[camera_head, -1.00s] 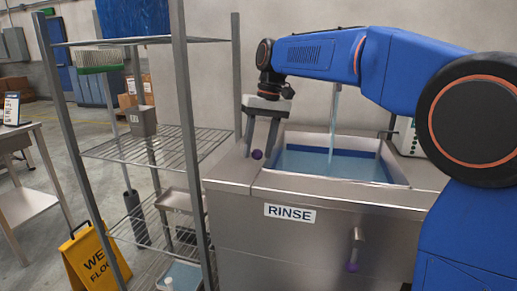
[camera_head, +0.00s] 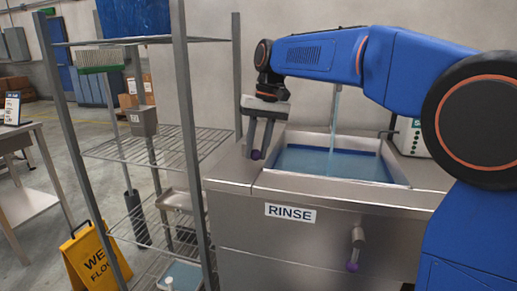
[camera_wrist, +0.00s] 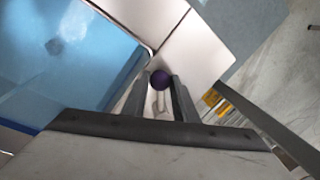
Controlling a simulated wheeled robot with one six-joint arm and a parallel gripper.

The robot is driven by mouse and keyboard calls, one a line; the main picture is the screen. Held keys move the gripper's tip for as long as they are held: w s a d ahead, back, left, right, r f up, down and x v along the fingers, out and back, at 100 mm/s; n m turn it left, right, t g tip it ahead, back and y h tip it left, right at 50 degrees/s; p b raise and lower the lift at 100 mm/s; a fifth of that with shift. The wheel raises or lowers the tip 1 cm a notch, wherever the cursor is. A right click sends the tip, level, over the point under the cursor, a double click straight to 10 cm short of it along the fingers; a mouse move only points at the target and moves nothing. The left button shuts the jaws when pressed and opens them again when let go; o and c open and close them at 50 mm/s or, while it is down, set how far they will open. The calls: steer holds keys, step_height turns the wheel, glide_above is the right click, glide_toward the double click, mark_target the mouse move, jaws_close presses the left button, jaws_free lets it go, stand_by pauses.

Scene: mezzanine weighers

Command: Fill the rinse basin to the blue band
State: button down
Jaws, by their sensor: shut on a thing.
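The steel rinse basin (camera_head: 278,184) stands ahead with a RINSE label (camera_head: 290,212) on its front. Light blue water (camera_head: 330,164) lies in it, and a thin stream (camera_head: 336,120) falls into it. A dark blue band (camera_head: 374,157) runs along the inner wall above the water; I cannot tell the exact gap. My gripper (camera_head: 259,151) is shut on a purple knob (camera_head: 256,155) at the basin's back left corner. The wrist view shows the knob (camera_wrist: 160,79) between the fingertips, with water (camera_wrist: 90,50) at left. A second purple knob (camera_head: 352,266) is on a lever on the front.
A wire shelf rack (camera_head: 150,150) stands close at left, holding a grey bin (camera_head: 142,121) and trays. A yellow wet-floor sign (camera_head: 92,260) stands on the floor at lower left. A white and green box (camera_head: 411,138) is behind the basin at right.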

steer(key=a+m, duration=0.1)
steer(key=m, duration=0.1)
steer(key=a+m, duration=0.1)
steer(key=m, duration=0.1)
steer(key=shift+s+a+t, duration=0.25)
steer(key=shift+s+t, duration=0.15)
steer(key=shift+w+a+m+t, duration=0.1)
steer(key=shift+a+m+t, duration=0.1)
steer(key=shift+a+m, duration=0.7)
steer(key=shift+w+a+m+t, duration=0.15)
steer(key=shift+a+m, duration=0.25)
steer(key=shift+m, duration=0.9)
steer(key=c, duration=1.4)
jaws_free()
steer(key=shift+c, duration=0.2)
steer(key=v, duration=1.7)
steer(key=shift+a+r, duration=0.2)
steer(key=shift+r, duration=0.05)
steer(key=shift+s, duration=0.2)
